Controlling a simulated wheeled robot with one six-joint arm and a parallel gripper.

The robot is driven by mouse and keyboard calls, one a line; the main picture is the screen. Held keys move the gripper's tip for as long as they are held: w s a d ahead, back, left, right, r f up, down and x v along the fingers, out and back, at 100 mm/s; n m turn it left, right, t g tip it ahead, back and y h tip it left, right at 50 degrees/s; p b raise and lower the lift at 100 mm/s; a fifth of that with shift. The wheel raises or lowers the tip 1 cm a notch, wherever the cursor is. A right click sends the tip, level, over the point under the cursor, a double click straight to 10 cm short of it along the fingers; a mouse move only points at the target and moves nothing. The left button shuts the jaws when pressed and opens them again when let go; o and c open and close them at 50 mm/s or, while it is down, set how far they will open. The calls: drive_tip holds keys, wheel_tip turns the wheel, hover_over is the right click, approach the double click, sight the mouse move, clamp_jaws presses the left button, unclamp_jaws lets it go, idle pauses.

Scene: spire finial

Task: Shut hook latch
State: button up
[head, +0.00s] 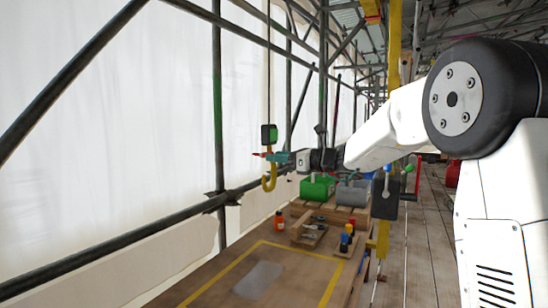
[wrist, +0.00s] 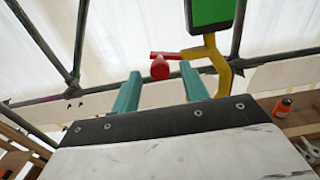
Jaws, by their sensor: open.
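A yellow hook (head: 269,179) hangs below a black block with a green face (head: 269,135) in the head view. In the wrist view the hook (wrist: 216,66) stands right of my fingers, under the green-faced block (wrist: 210,14). The red latch (wrist: 178,55) sticks out sideways from the hook to the left, with a rounded red end (wrist: 160,69). My gripper (wrist: 160,72) is open, its two teal fingers on either side of that red end in the picture. Contact cannot be told. In the head view my gripper (head: 272,157) is beside the hook and partly overlaps it.
Below are a green case (head: 317,188), a grey case (head: 353,193), an orange bottle (head: 280,222) and a wooden tray of tools (head: 310,235). A scaffold rail (head: 120,246) and white sheeting stand on the left.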

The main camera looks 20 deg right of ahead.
drive_tip(key=shift+x, duration=1.3)
